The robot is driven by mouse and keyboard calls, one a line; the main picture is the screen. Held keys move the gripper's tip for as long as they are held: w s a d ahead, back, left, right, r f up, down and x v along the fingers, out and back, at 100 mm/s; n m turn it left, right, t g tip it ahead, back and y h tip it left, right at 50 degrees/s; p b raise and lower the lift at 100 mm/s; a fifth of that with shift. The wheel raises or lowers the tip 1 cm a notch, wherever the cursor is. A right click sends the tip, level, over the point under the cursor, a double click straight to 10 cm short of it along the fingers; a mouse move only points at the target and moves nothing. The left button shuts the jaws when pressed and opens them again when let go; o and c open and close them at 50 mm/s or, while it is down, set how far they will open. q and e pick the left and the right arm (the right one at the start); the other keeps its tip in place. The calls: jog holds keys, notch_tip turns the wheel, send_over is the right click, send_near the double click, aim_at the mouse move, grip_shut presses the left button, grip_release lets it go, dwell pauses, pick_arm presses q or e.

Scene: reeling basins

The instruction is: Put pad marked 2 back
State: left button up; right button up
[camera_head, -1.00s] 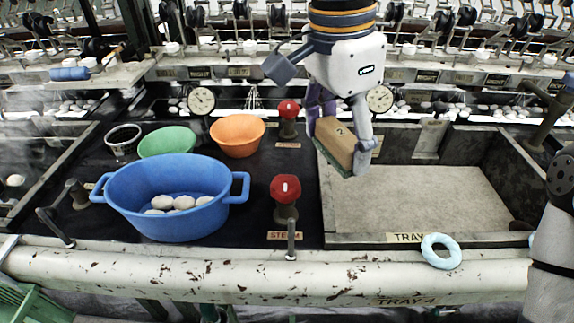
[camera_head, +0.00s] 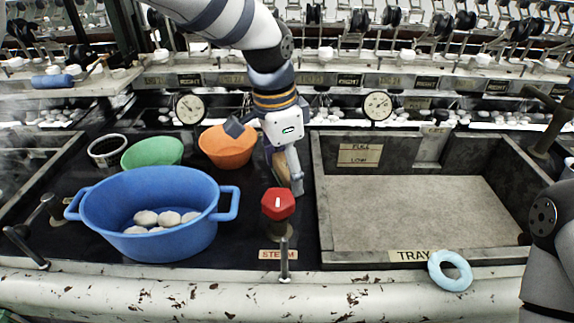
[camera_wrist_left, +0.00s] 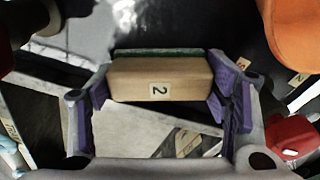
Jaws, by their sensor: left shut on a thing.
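My left gripper (camera_head: 284,172) is shut on the pad marked 2 (camera_head: 281,168), a tan wooden block. In the left wrist view the pad (camera_wrist_left: 135,82) lies crosswise between the purple-lined fingers (camera_wrist_left: 160,70), with its "2" label facing the camera and a dark green layer along its far side. In the head view the gripper holds it over the black counter, between the orange bowl (camera_head: 228,147) and the tray (camera_head: 405,257), and covers most of it. I cannot tell whether the pad touches anything below. My right gripper is out of the picture.
A red steam valve (camera_head: 278,204) stands just in front of the gripper. A blue basin (camera_head: 150,190) with several white cocoons and a green bowl (camera_head: 152,152) are at left. A pale blue ring (camera_head: 450,271) lies at the tray's front edge. The tray floor is bare.

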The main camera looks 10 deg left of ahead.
aim_at(279, 167)
pick_arm(q)
jog(key=o, duration=1.1)
jog(key=shift+r, duration=0.1)
jog(key=r, duration=0.8)
jog(key=s+a+r, duration=0.1)
jog(key=r, duration=0.3)
